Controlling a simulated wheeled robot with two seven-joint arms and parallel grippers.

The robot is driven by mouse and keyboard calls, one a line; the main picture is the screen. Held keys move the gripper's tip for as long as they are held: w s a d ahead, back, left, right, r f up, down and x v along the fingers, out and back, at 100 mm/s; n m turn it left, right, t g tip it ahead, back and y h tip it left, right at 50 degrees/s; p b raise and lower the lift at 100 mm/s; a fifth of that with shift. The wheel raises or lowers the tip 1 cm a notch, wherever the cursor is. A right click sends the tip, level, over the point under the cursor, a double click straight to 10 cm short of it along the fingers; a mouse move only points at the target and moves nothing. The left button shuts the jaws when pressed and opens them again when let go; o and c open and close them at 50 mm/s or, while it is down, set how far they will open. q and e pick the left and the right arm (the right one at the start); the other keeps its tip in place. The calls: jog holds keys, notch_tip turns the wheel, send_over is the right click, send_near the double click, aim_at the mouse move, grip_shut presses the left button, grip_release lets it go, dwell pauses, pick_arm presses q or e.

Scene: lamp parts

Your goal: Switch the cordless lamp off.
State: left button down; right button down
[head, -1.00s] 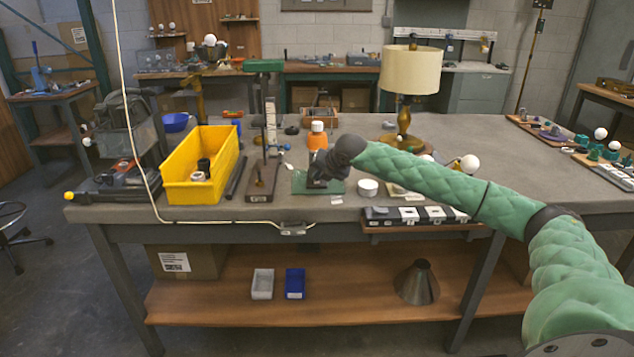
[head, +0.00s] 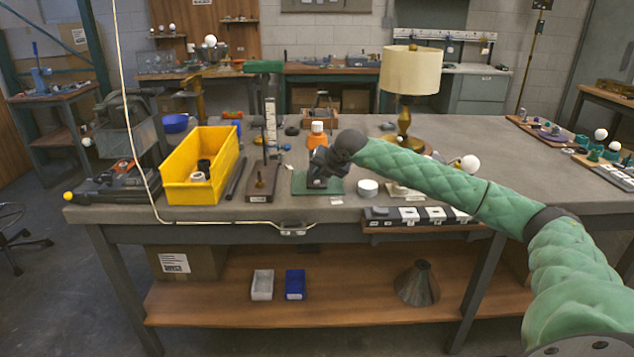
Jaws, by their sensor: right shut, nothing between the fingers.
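A table lamp with a cream shade (head: 410,70) and a brass base stands at the back right of the workbench. I see no cord on it. A green-headed lamp or stand (head: 264,67) rises on a thin post left of centre. A small green base (head: 330,187) lies near the bench's front. My right gripper (head: 317,178) is shut and empty, pointing down just over this base. The gripper hides what stands on it, and I cannot tell whether they touch. My left gripper is out of view.
A yellow bin (head: 177,181) stands to the left. A white cord with an inline block (head: 293,228) runs along the bench's front edge.

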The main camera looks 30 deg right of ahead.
aim_at(319, 185)
notch_tip(319, 185, up, 6)
jog(key=shift+p, duration=0.3)
dwell(0.6)
jog(key=shift+a, duration=0.1)
